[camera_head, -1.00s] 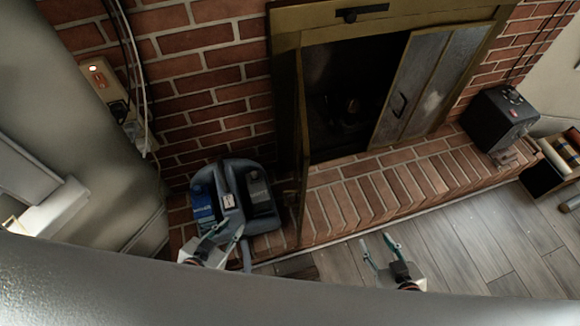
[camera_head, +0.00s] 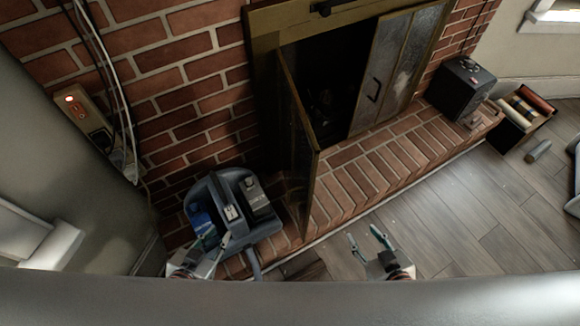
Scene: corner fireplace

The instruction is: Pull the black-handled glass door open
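The fireplace (camera_head: 262,60) has a brass-coloured frame around a dark firebox opening. Its left glass door (camera_head: 300,128) stands swung out toward me, seen nearly edge-on; I cannot make out a handle on it. The right glass panels (camera_head: 403,62) cover the right part of the opening and carry a black handle (camera_head: 374,90). My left gripper (camera_head: 214,240) is low in the view, in front of the grey caddy, its fingers apart and empty. My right gripper (camera_head: 364,236) is open and empty over the wooden floor, to the right of the swung-out door and apart from it.
A grey caddy (camera_head: 231,214) with blue and dark items stands on the brick hearth (camera_head: 375,172), left of the door. A black box (camera_head: 459,86) sits at the hearth's right end. A box of rolls (camera_head: 524,113) is beyond.

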